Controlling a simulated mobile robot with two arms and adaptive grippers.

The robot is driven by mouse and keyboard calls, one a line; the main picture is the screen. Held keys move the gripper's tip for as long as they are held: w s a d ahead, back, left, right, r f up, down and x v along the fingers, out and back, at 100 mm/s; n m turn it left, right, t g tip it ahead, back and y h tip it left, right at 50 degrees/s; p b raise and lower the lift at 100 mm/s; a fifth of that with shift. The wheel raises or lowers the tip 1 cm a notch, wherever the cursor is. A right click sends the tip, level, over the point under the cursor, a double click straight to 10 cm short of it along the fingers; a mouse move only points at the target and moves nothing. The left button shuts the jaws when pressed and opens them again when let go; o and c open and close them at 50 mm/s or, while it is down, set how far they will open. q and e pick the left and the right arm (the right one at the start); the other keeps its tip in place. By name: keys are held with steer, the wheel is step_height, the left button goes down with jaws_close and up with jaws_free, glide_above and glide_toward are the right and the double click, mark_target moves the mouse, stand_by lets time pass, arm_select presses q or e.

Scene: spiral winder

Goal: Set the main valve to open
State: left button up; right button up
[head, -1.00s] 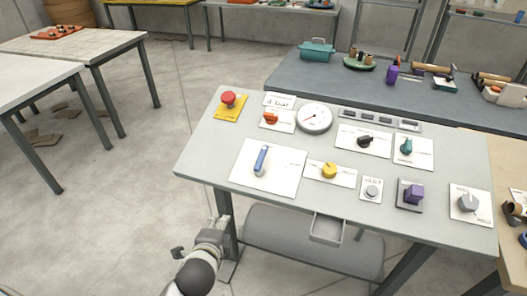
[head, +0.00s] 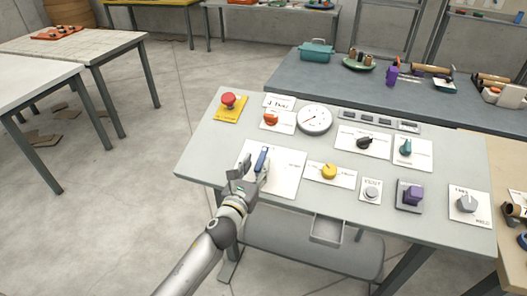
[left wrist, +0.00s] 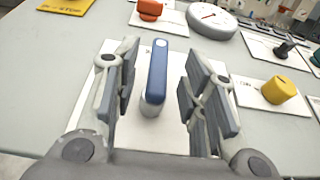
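The blue lever handle (head: 261,159) stands on a white plate (head: 287,175) at the left front of the grey control panel; I take it to be the main valve. In the left wrist view the lever (left wrist: 155,75) points away from me, between my fingers. My left gripper (head: 252,173) is open at the near end of the lever. In the left wrist view the open left gripper (left wrist: 160,90) has a finger on each side, with a gap to the lever on both sides. The plate's lettering is mostly hidden or too small to read. My right gripper is out of view.
Close by are a red button (head: 228,99) on yellow, an orange knob (head: 270,118), a round gauge (head: 314,120) and a yellow knob (head: 329,171). Further right are a black knob (head: 365,142), a teal knob (head: 405,147) and a purple block (head: 413,194). A small tray (head: 327,229) hangs at the front edge.

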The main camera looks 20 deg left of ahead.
mark_target(262, 157)
arm_select(q)
steer(key=w, duration=0.6)
steer(key=shift+w+d, duration=0.15)
steer(key=shift+w, duration=0.2)
jaws_close()
